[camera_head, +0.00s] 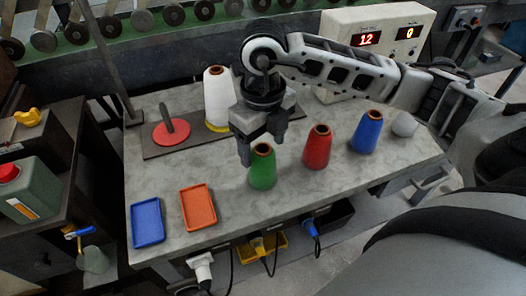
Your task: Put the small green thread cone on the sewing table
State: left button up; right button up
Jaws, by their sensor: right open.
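The small green thread cone (263,170) stands upright on the grey sewing table (352,200), near its front middle. My right gripper (258,150) hangs just above and beside the cone, its fingers pointing down and apart. One finger is to the left of the cone's top; whether any finger touches it I cannot tell. My left gripper does not show.
A red cone (318,148), a blue cone (367,132) and a whitish ball (405,124) stand to the right. Blue (147,222) and orange (198,207) trays lie front left. A large white cone (217,98) and an empty-looking red spindle disc (171,132) are behind.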

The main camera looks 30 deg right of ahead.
notch_tip(320, 180, up, 9)
jog(key=shift+f, duration=0.15)
dwell(0.6)
